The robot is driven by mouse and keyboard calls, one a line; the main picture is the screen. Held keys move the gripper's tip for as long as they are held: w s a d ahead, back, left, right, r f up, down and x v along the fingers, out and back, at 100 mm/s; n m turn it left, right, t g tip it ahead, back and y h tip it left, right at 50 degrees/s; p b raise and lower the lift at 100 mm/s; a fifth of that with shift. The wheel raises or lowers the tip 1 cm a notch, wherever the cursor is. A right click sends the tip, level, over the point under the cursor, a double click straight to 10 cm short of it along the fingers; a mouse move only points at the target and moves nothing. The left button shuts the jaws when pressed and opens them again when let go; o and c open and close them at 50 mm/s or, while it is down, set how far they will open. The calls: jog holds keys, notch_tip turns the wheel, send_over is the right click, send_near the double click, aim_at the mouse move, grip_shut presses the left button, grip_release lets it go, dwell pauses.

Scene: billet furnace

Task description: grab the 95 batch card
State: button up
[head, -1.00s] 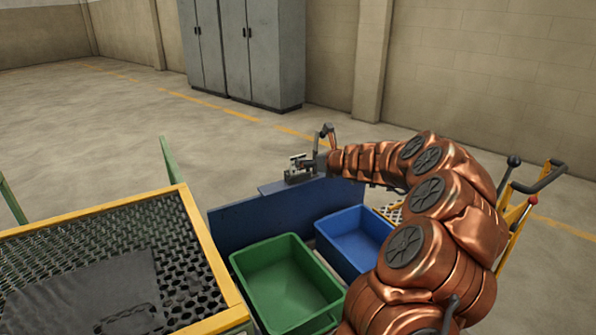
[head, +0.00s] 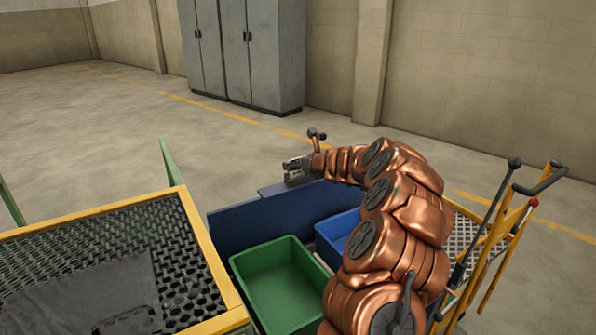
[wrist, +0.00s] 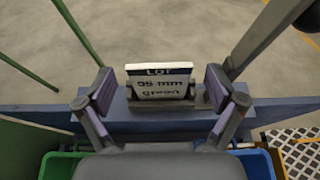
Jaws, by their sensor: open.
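The 95 batch card (wrist: 160,84) shows in the wrist view, a small white card with a dark top band reading "LOT 95 mm green". It stands upright in a holder on the blue panel's ledge (wrist: 70,117). My gripper (wrist: 161,90) is open, with one finger on each side of the card and a visible gap to both. In the head view my gripper (head: 294,168) is over the ledge at the top of the blue panel (head: 240,218). The card is too small to make out clearly there.
A green bin (head: 282,285) and a blue bin (head: 338,232) sit in front of the panel. A yellow-framed mesh table (head: 190,222) with a dark cloth stands at left. Levers and a yellow handle frame (head: 505,235) stand at right. Grey cabinets (head: 245,50) are behind, across open floor.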

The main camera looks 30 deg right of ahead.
jog(key=c, duration=1.1)
jog(key=shift+c, duration=0.2)
